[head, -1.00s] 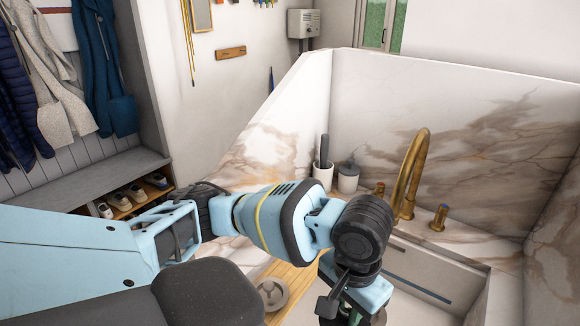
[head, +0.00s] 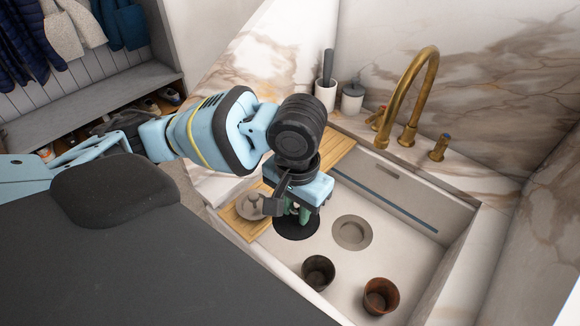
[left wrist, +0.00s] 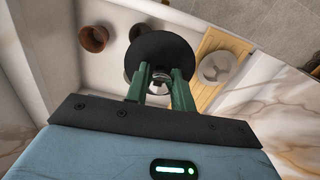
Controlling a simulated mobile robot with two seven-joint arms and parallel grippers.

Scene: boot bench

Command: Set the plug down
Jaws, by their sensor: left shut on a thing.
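The plug, a black disc (head: 297,226) with a metal knob, is in my left gripper (head: 297,211). In the left wrist view the green fingers (left wrist: 161,80) are closed around the knob, with the disc (left wrist: 160,47) beyond them. In the head view the disc shows over the sink basin, beside the wooden board; I cannot tell its height above the sink floor. The round drain (head: 352,232) lies to the right of the disc, uncovered. A grey round piece with a knob (head: 250,207) sits on the board. My right gripper is not in view.
The wooden board (head: 334,156) spans the sink's left part. A dark cup (head: 318,271) and a rusty brown cup (head: 381,296) stand in the basin. A brass tap (head: 411,100) rises behind, with two pots on the ledge.

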